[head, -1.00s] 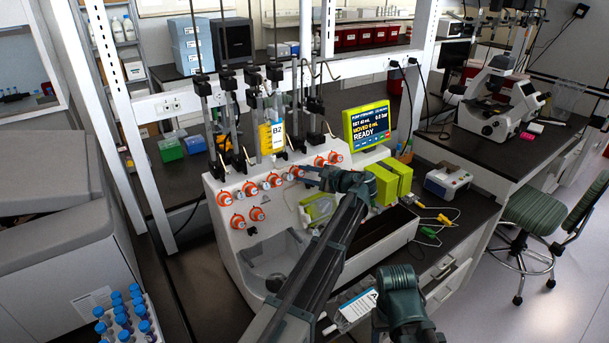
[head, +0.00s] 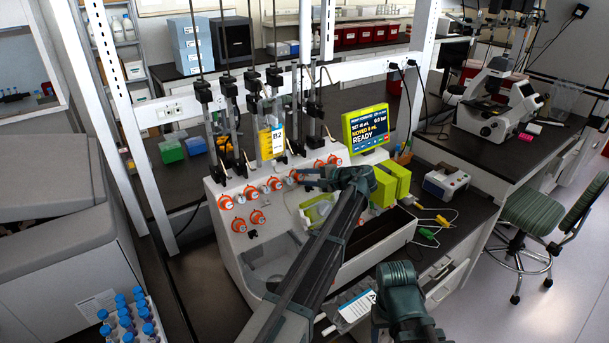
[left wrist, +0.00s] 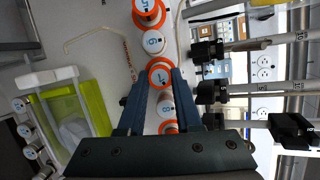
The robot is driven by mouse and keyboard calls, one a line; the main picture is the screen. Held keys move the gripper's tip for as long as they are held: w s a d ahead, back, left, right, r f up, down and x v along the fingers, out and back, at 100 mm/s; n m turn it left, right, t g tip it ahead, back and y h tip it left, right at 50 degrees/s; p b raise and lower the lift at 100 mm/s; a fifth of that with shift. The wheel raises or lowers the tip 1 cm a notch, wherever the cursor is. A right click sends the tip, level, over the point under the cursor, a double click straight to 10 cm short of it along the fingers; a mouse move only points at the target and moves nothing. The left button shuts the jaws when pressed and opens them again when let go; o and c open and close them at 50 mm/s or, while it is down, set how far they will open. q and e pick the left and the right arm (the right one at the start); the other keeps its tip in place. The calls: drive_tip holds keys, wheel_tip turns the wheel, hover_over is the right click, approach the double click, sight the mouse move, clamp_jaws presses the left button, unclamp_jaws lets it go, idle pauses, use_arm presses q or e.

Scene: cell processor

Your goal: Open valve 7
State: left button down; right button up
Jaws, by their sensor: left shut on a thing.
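Valve 7 is an orange-rimmed knob with a white face (left wrist: 160,75), seen end-on in the left wrist view. My left gripper (left wrist: 160,84) has one finger on each side of it and is shut on it. White knob 6 (left wrist: 153,42) and white knob 8 (left wrist: 167,108) sit on either side in the row. In the head view my left gripper (head: 304,183) reaches the knob row on the white cell processor (head: 236,245), and its fingers partly hide the knobs there. My right arm shows at the bottom, but its fingers cannot be made out.
A bag labelled B2 (head: 271,140) hangs above the knobs. The screen (head: 367,127) reads READY. Green blocks (head: 393,180) stand right of my left wrist. A bag labelled A (head: 356,307) lies near my right arm. Blue-capped tubes (head: 130,315) are at lower left.

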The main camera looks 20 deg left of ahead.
use_arm(q)
drive_tip(key=shift+n+h+p, duration=0.3)
drive_tip(key=shift+n+p, duration=0.15)
drive_tip(key=shift+n, duration=0.55)
drive_tip(key=c, duration=0.6)
unclamp_jaws()
drive_tip(key=shift+d+r, duration=0.1)
drive_tip(key=p+v, duration=0.5)
drive_tip(key=v, duration=0.8)
drive_tip(key=shift+d+r+p, duration=0.15)
drive_tip(key=shift+d+p, duration=0.15)
drive_tip(key=shift+d, duration=0.05)
